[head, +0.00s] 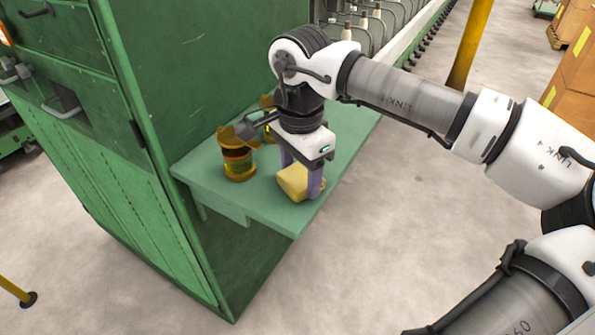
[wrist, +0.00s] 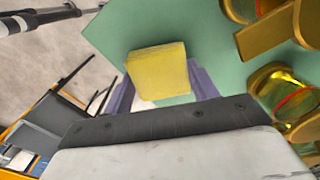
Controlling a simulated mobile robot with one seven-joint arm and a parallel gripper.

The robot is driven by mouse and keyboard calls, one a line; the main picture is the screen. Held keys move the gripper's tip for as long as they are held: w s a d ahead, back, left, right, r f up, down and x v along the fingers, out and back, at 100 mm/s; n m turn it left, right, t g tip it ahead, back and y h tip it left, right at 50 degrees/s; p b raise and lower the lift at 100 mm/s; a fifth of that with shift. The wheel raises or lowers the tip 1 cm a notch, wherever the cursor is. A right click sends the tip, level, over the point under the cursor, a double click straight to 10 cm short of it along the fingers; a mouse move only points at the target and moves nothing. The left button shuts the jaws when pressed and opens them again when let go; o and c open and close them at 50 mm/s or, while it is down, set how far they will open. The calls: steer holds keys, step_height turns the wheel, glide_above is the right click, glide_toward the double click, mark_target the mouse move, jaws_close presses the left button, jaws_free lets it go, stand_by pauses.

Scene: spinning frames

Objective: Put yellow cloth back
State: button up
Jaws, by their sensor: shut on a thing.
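The yellow cloth (head: 293,184) is a small folded block near the front edge of a green side shelf (head: 265,208) on a green cabinet. My gripper (head: 301,180) points down with its purple fingers on either side of the cloth, shut on it. In the wrist view the cloth (wrist: 158,71) sits between the fingers (wrist: 160,88), over the green shelf surface. The cloth is at or just above the shelf; I cannot tell whether it touches. Part of it is hidden behind a finger.
An amber jar with a dark band (head: 236,160) stands just left of the cloth, and another amber container (head: 268,118) stands behind it, close to my gripper. The green cabinet (head: 170,80) walls the left side. The shelf's right part is clear. A yellow post (head: 470,45) stands farther back.

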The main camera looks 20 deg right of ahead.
mark_target(299, 175)
steer(key=shift+f, duration=0.25)
steer(key=o, duration=0.9)
steer(key=shift+r, duration=0.1)
steer(key=shift+o, duration=0.2)
steer(key=shift+r, duration=0.1)
step_height(299, 175, up, 12)
steer(key=p, duration=0.8)
